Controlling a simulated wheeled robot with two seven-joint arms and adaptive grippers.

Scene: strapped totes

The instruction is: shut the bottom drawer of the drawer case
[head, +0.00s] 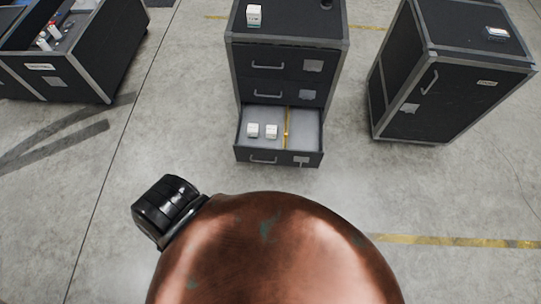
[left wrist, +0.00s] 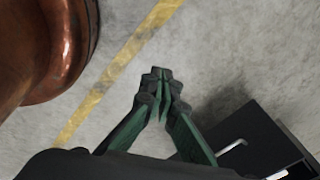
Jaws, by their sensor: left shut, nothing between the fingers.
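The drawer case (head: 268,64) is black with grey edging and stands at the top middle of the head view. Its bottom drawer (head: 282,157) is pulled out toward me, while the two drawers above look closed. My left gripper (left wrist: 161,78) is shut and empty above the floor in the left wrist view. A black front with pale handles (left wrist: 232,147), seemingly the drawer case, lies to its lower right, apart from it. My right gripper is not in view.
A black cabinet (head: 455,95) stands right of the drawer case, and an open black tote (head: 95,60) stands far left. A white box (head: 254,15) sits on the drawer case. The concrete floor between them is clear.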

